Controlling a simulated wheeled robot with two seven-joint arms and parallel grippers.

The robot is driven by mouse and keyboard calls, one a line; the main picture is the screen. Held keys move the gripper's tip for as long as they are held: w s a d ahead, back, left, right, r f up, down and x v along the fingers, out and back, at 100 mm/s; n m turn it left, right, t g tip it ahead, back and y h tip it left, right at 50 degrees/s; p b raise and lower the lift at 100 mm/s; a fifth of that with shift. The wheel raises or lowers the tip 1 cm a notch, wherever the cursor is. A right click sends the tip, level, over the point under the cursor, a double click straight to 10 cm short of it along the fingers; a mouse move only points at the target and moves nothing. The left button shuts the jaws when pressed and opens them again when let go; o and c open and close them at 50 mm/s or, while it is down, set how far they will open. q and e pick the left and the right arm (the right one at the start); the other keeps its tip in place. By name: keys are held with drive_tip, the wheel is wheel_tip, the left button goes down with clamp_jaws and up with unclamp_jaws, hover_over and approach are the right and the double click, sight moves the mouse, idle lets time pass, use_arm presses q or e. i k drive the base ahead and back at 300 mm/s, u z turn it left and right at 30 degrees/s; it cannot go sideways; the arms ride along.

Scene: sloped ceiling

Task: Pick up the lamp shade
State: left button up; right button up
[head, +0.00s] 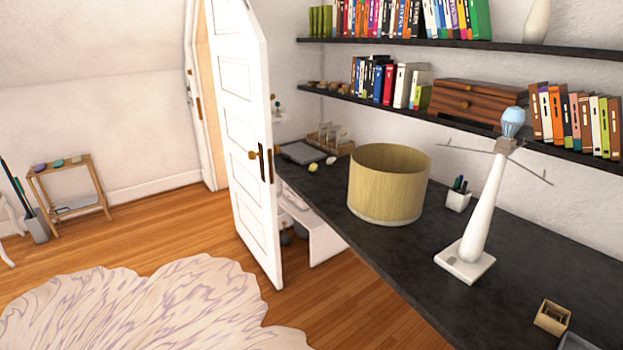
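The lamp shade (388,186) is a yellow-beige open cylinder with a pale lower rim. It stands upright on the dark desk top (395,250), close to the desk's front edge. A white lamp base (484,215) with a bare bluish bulb (513,121) stands apart from it, to the right on the same desk. Thin metal arms stick out on both sides below the bulb. Neither of my grippers shows in the head view.
An open white door (247,150) stands left of the desk. A white pen cup (458,198) stands between shade and lamp base. A small wooden box (551,317) is at the front right. Shelves (450,118) with books hang above. A pale rug (150,310) lies on the wooden floor.

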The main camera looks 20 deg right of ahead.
sight(387, 186)
drive_tip(key=u, duration=0.55)
drive_tip(key=i, duration=1.85)
drive_tip(key=z, duration=2.45)
